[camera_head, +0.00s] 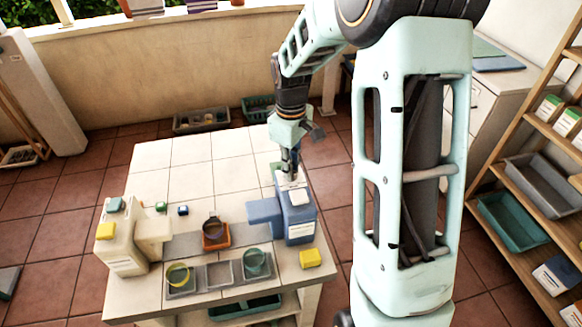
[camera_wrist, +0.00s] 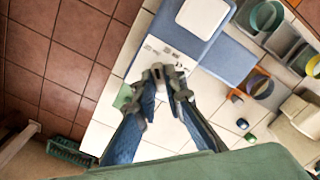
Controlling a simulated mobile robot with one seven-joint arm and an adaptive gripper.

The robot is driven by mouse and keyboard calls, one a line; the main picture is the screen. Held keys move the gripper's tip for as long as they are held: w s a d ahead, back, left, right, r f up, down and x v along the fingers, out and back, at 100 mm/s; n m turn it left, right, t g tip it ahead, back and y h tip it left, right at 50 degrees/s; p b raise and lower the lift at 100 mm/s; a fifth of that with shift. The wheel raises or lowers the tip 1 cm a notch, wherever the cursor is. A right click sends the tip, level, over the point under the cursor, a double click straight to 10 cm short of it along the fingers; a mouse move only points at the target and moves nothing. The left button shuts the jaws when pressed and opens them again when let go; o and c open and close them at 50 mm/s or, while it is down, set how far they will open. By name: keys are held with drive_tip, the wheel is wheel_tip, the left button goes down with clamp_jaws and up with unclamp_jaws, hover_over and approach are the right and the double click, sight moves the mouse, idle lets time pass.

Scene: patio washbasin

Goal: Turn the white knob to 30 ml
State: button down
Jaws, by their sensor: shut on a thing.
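The blue dispenser (camera_head: 301,226) stands at the right side of the tiled table, with a pale square pad (camera_head: 299,196) on its top. In the wrist view its blue-edged top (camera_wrist: 178,38) carries small printed labels near the knob; they are too small to read. My gripper (camera_head: 288,175) points down at the dispenser's far end. In the wrist view my gripper (camera_wrist: 168,78) has its fingertips closed around the small pale knob (camera_wrist: 157,71). The fingers partly cover the knob, and its setting cannot be read. The knob is hidden in the head view.
A beige dispenser (camera_head: 122,250) stands at the table's left. Between them are an orange holder (camera_head: 216,239) and a grey tray (camera_head: 190,290) with round cups. A yellow block (camera_head: 310,258) sits at the front right. The table's back (camera_head: 200,155) is clear.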

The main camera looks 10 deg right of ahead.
idle(0.4)
drive_tip(key=c, duration=2)
unclamp_jaws()
wheel_tip(320, 180, up, 12)
drive_tip(key=shift+r, duration=0.1)
